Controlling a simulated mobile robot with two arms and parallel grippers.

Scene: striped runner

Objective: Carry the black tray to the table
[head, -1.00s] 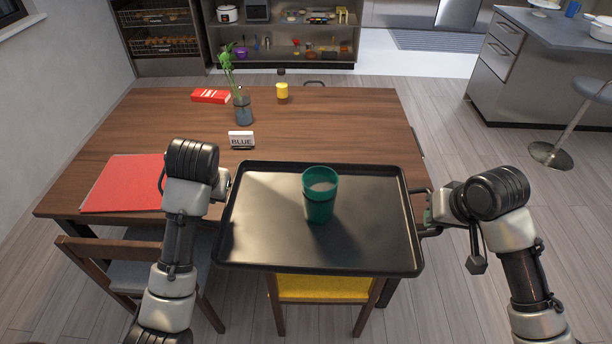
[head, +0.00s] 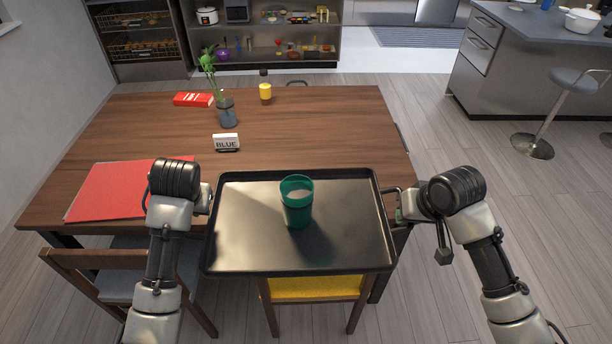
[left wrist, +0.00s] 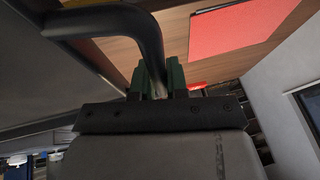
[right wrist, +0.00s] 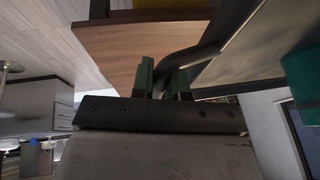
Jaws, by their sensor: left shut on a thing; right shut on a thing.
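The black tray (head: 345,245) is held level between my two arms, over the near edge of the wooden table (head: 330,130) in the head view. A green cup (head: 297,203) with pale contents stands upright on the tray. My left gripper (left wrist: 160,82) is shut on the tray's left handle, seen close up in the left wrist view. My right gripper (right wrist: 163,80) is shut on the tray's right handle in the right wrist view. In the head view the tray hides part of the table's front edge. I cannot tell the gap between tray and tabletop.
A yellow-seated chair (head: 315,288) and a wooden chair (head: 95,270) stand at the near side.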

